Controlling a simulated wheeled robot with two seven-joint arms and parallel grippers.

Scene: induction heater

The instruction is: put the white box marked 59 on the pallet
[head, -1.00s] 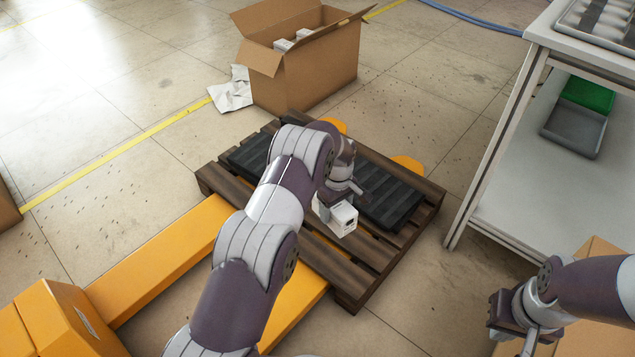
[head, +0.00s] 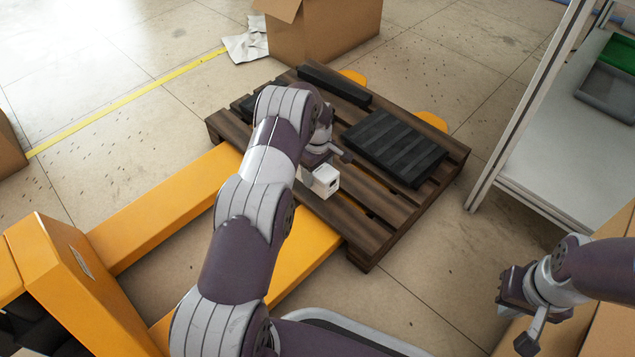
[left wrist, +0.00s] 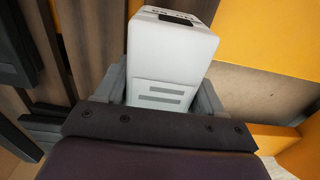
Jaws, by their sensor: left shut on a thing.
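A white box (head: 326,181) is held in my left gripper (head: 318,168), low over the front left part of the wooden pallet (head: 372,238). Whether the box touches the slats I cannot tell. In the left wrist view the white box (left wrist: 172,55) sits between the two grey fingers, with a pale label and a dark patch on top. No number can be read on it. My right gripper (head: 520,308) hangs at the lower right, away from the pallet; its finger gap is unclear.
Black ribbed blocks lie on the pallet, one at the right (head: 395,147) and one at the back (head: 335,86). A yellow pallet jack (head: 165,205) reaches under the pallet. A cardboard box (head: 325,30) stands behind; a white shelf table (head: 560,150) stands at right.

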